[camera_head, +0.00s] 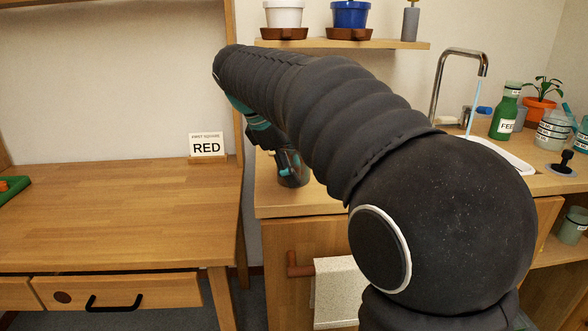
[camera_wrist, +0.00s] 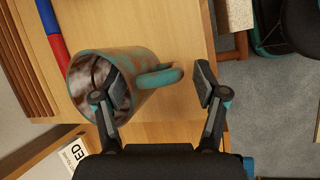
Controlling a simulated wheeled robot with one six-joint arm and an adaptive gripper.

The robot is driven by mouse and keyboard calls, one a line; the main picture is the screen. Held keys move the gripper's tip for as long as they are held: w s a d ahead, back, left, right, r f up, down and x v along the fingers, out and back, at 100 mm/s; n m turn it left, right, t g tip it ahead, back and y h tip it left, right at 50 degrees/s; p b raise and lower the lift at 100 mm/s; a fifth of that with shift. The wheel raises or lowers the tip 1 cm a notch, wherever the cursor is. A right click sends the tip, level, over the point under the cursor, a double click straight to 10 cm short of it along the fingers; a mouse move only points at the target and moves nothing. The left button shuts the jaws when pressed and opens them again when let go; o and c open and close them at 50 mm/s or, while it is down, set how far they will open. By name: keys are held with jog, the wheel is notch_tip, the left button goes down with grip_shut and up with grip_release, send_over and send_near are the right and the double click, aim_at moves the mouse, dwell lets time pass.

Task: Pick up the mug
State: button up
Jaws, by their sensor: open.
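The mug (camera_wrist: 138,58) is brown with worn teal patches and a teal handle. In the wrist view it is at the upper left of centre on the wooden counter, its dark mouth to the left and its handle to the right. My gripper (camera_wrist: 160,74) is open, with the handle between its fingers. The left finger overlaps the mug's body, and the right finger is apart from the handle. I cannot tell whether the left finger touches the mug. In the head view the mug (camera_head: 293,181) shows small and dark beneath my arm, partly covered.
A red and blue bar (camera_wrist: 57,52) lies left of the mug. A sign reading RED (camera_head: 207,145) stands on the left desk (camera_head: 120,210). The sink tap (camera_head: 460,60), a green bottle (camera_head: 505,112) and a potted plant (camera_head: 540,105) are at right. A cloth (camera_head: 338,290) hangs below the counter.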

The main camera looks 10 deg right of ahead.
jog(key=shift+d+f, duration=0.1)
jog(key=shift+f, duration=0.05)
grip_shut()
notch_tip(320, 180, up, 10)
jog(key=shift+r+p, duration=0.1)
jog(key=shift+p, duration=0.9)
